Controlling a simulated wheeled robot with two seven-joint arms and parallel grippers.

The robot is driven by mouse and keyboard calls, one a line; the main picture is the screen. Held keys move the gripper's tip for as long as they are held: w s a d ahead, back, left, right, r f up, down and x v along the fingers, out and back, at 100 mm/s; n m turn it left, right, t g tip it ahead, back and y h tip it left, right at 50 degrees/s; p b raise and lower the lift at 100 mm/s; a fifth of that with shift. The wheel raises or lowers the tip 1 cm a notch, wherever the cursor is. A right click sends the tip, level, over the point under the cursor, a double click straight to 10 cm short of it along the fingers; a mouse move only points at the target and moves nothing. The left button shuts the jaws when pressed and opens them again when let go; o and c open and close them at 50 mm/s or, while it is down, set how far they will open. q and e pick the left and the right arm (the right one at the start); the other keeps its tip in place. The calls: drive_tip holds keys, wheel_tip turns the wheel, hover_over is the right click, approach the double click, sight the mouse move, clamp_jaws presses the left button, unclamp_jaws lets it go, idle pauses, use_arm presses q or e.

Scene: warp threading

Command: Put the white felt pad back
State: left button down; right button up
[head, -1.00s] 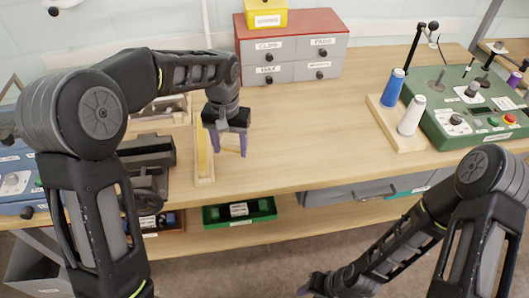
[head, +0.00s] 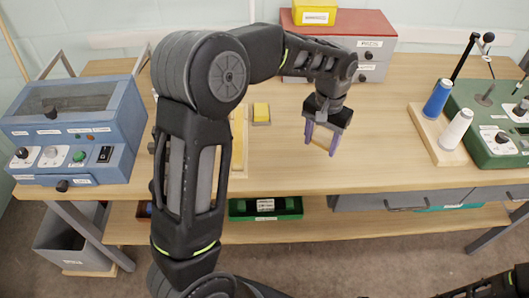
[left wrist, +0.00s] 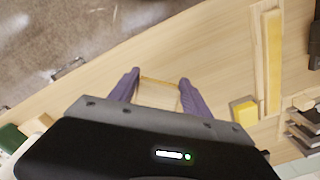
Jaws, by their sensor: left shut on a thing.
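My left gripper (head: 322,144) is above the middle of the wooden bench, shut on a pale, flat pad. In the left wrist view the pad (left wrist: 158,95) sits between the two purple fingers (left wrist: 157,88), cream-white with a tan edge. I take it for the white felt pad, though its colour looks beige in the head view. My right gripper is out of view; only a dark part of my right arm shows at the lower right corner.
A yellow block on a small grey base (head: 261,113) stands beside a wooden strip holder (head: 240,150). Blue (head: 438,98) and white (head: 456,130) spools are on the right. A blue machine (head: 75,130) is left. Bench is clear around the gripper.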

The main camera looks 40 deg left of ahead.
use_arm(q)
drive_tip(key=s+a+r+b, duration=0.1)
drive_tip(key=s+a+b, duration=0.1)
drive_tip(key=a, duration=0.6)
drive_tip(key=s+a+r+m+b, duration=0.1)
drive_tip(key=s+a+b, duration=0.1)
drive_tip(key=a, duration=0.6)
drive_tip(key=shift+b, duration=0.45)
drive_tip(key=w+d+f+n, duration=0.1)
drive_tip(key=d+f, duration=0.1)
drive_tip(key=d, duration=0.1)
drive_tip(key=w+d+f+n, duration=0.1)
drive_tip(key=d, duration=0.2)
drive_tip(key=w+d+f, duration=0.2)
drive_tip(key=d, duration=0.1)
drive_tip(key=shift+f+n, duration=0.3)
drive_tip(key=shift+n, duration=0.1)
drive_tip(key=shift+m, duration=0.8)
drive_tip(key=d+f, duration=0.1)
drive_tip(key=d, duration=0.4)
drive_tip(key=d+f, duration=0.1)
drive_tip(key=d, duration=0.2)
drive_tip(key=shift+d+f, duration=0.2)
drive_tip(key=shift+f, duration=0.1)
